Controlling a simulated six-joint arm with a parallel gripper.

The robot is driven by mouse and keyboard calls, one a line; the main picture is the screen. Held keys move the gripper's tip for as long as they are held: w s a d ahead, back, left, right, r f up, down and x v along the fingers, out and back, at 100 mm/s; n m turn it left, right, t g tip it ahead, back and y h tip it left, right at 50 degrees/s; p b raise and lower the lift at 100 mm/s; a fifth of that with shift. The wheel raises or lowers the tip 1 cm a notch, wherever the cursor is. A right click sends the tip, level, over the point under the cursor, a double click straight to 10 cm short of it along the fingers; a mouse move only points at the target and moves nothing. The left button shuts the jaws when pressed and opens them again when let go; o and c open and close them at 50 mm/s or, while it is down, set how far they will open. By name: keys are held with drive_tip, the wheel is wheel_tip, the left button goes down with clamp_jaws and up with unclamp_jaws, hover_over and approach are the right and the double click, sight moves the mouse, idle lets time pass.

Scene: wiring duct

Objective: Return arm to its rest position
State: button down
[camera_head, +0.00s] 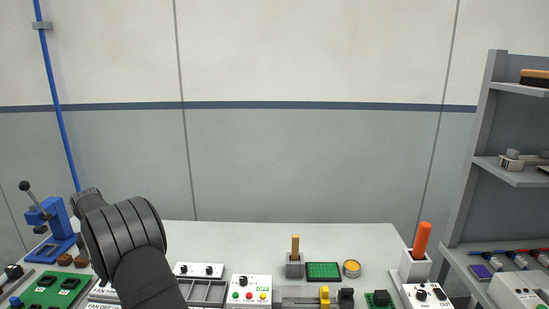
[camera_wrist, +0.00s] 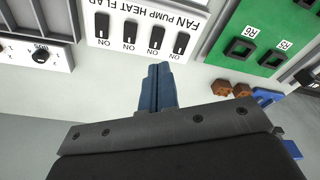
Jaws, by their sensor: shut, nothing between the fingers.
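My gripper (camera_wrist: 157,88) shows in the wrist view, its blue fingers shut against each other with nothing between them. It is over bare bench top, near the edge of a white switch panel (camera_wrist: 185,52) marked FAN PUMP HEAT FLAP. I see no contact, though the exact height above the bench is hard to tell. In the head view my dark arm reaches up at the left over the bench (camera_head: 215,235); the gripper itself is hidden behind it.
A green board (camera_wrist: 255,30) and brown blocks (camera_wrist: 232,90) lie beside the panel. A blue lever press (camera_head: 55,222) stands at the far left. An orange-handled tool (camera_head: 421,240) stands in a white holder at right, near a grey shelf (camera_head: 470,170). The bench's back middle is clear.

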drive_tip(key=m, duration=0.2)
drive_tip(key=w+d+r+m, duration=0.1)
drive_tip(key=m, duration=0.1)
drive_tip(key=r+m, duration=0.1)
drive_tip(key=m, duration=0.2)
drive_tip(key=shift+w+d+r+g, duration=0.1)
drive_tip(key=shift+w+d+g, duration=0.05)
drive_tip(key=shift+w+g, duration=0.2)
